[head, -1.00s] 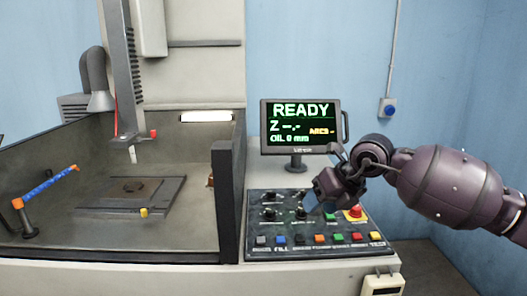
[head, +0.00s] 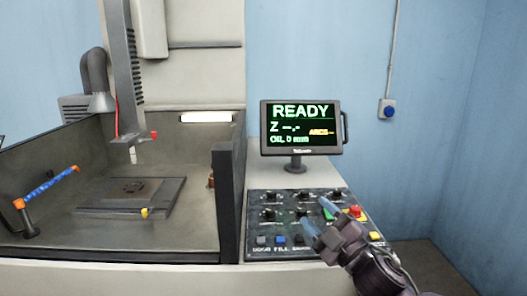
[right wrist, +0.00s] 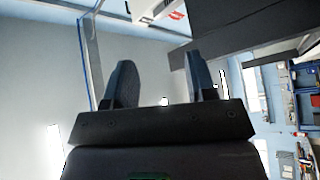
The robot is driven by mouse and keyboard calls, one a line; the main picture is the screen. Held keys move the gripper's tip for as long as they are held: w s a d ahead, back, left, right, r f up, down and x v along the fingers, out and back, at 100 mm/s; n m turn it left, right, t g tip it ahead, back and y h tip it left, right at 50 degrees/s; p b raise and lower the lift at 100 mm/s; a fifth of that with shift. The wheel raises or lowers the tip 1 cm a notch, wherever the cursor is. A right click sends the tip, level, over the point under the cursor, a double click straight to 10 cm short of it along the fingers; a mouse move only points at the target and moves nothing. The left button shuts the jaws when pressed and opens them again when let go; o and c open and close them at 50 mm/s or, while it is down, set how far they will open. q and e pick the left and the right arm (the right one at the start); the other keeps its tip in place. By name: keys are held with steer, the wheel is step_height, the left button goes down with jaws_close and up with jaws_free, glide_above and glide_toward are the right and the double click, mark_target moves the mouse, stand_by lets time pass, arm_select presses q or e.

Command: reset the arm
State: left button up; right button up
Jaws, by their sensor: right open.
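My right gripper (head: 320,218) is in front of the control panel (head: 257,222) at the lower right of the head view. Its two blue-tipped fingers are apart and nothing is between them. It hides part of the panel's lower button row. My left gripper is not in view.
The monitor (head: 302,127) behind the panel reads READY. The machine tank (head: 90,238) at left holds a dark plate (head: 110,197), with a vertical head (head: 118,60) above. A red button (head: 356,211) sits at the panel's right.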

steer(key=s+d+f+m+g+h, duration=0.1)
steer(key=s+d+f+m+h, duration=0.25)
steer(key=f, duration=0.35)
steer(key=s+d+f+m+g+h, duration=0.1)
steer(key=s+d+f+m+h, duration=0.15)
steer(key=f+m, duration=0.35)
steer(key=s+d+f+m+h, duration=0.2)
steer(key=s+d+f+m, duration=0.15)
steer(key=f, duration=0.45)
steer(key=s+d+f+m+g+h, duration=0.2)
steer(key=s+d+f, duration=0.1)
steer(key=s+f, duration=0.4)
steer(key=s+d+f+m+g+h, duration=0.1)
steer(key=s+f, duration=0.6)
steer(key=s, duration=0.7)
steer(key=shift+s+d+f+m+g+h, duration=0.25)
steer(key=shift+d+m+g+h, duration=0.2)
steer(key=shift+d+g, duration=0.6)
